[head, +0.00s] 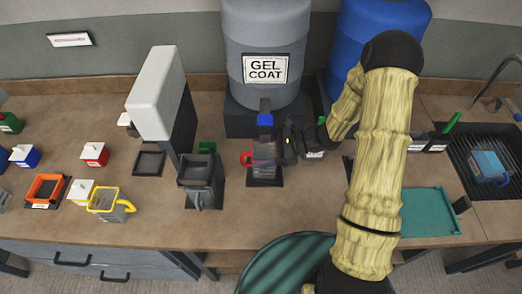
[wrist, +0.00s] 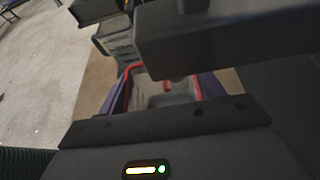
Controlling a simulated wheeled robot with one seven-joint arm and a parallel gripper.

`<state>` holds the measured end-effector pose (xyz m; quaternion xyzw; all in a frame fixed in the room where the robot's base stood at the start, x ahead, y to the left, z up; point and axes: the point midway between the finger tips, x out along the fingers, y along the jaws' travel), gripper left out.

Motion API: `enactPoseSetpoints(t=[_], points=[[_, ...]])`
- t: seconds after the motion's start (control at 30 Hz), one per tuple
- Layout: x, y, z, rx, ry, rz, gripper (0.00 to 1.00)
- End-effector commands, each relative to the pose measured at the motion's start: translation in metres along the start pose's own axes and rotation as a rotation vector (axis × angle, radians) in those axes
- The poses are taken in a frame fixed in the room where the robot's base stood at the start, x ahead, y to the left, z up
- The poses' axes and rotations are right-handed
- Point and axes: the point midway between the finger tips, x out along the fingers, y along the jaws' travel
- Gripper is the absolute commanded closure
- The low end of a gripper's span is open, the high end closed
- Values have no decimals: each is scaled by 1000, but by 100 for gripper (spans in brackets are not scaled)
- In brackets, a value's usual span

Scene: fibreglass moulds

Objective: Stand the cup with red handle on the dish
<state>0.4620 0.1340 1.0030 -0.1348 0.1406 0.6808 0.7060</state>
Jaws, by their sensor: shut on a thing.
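The cup with red handle (head: 264,154) is under the blue tap of the gel coat drum, its red handle to the left. My gripper (head: 279,149) reaches in from the right and is shut on it. In the wrist view the cup (wrist: 170,100) shows its open top and red edging, partly hidden by my gripper. A small dark square dish (head: 266,182) is directly below the cup; I cannot tell whether the cup touches it. Another dark, shallow square dish (head: 148,163) lies empty to the left.
The gel coat drum (head: 264,40) stands behind the cup, with the blue tap (head: 265,119) close above it. A dark grey container (head: 200,178) stands at left, near a tall white-and-black unit (head: 160,95). A yellow-handled cup (head: 110,205) and a teal tray (head: 428,212) are farther off.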

Motion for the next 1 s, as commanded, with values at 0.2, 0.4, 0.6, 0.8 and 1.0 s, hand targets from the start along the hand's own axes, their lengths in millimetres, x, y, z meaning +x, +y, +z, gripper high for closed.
enactPoseSetpoints(t=[0.2, 0.4, 0.6, 0.8, 1.0], points=[[7, -10, -15, 1, -1, 2, 73], [7, -10, -13, -1, -1, 4, 73], [9, -10, -16, -1, -1, 4, 73], [8, -10, -16, -1, 0, 4, 11], [8, -10, -16, -1, 0, 3, 11]])
